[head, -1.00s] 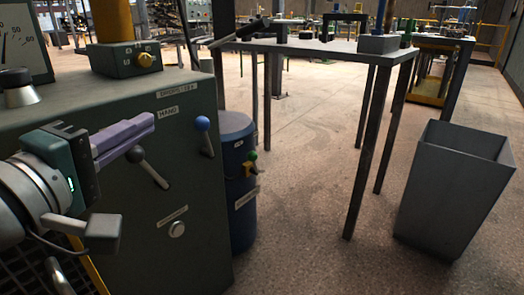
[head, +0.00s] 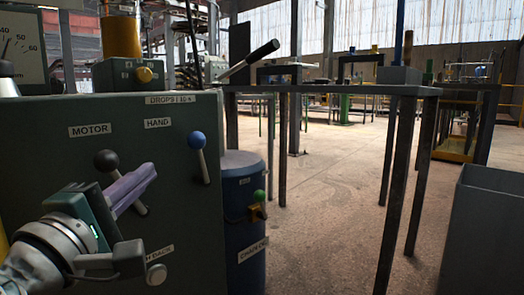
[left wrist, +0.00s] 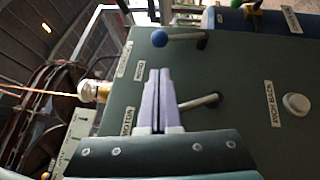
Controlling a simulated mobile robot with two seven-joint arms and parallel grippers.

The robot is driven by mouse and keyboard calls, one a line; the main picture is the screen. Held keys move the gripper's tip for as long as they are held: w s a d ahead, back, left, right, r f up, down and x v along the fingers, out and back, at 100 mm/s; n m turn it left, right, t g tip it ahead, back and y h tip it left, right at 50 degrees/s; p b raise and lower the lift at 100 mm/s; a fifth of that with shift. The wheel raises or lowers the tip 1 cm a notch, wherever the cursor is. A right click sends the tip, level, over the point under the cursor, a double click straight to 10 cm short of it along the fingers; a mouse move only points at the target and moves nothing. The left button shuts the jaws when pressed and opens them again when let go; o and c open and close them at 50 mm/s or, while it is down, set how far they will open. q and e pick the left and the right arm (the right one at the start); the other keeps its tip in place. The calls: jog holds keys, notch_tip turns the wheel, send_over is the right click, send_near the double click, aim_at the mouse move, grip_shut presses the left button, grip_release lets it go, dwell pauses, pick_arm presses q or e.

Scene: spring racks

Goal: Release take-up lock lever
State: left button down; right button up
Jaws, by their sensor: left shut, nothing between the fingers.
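The green cabinet (head: 75,175) carries a lever with a black ball knob (head: 107,160) and one with a blue ball knob (head: 196,141), below MOTOR and HAND labels. I cannot read which lever is the take-up lock. My left gripper (head: 150,170) is shut and empty, its purple fingers pointing up and right across the black-knob lever's rod. Contact cannot be told. In the left wrist view the shut fingers (left wrist: 158,75) hide the black knob; the lever's rod (left wrist: 200,102) shows to their right, and the blue knob (left wrist: 160,38) shows beyond. My right gripper is out of view.
A blue drum (head: 246,215) with a green-knobbed valve (head: 259,197) stands right of the cabinet. A long black-handled lever (head: 262,53) rises behind the cabinet. A table (head: 330,88) and a grey bin (head: 485,235) stand to the right. Open floor lies between.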

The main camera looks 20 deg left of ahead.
pick_arm(q)
jog(key=b+x, duration=0.2)
jog(key=x, duration=0.8)
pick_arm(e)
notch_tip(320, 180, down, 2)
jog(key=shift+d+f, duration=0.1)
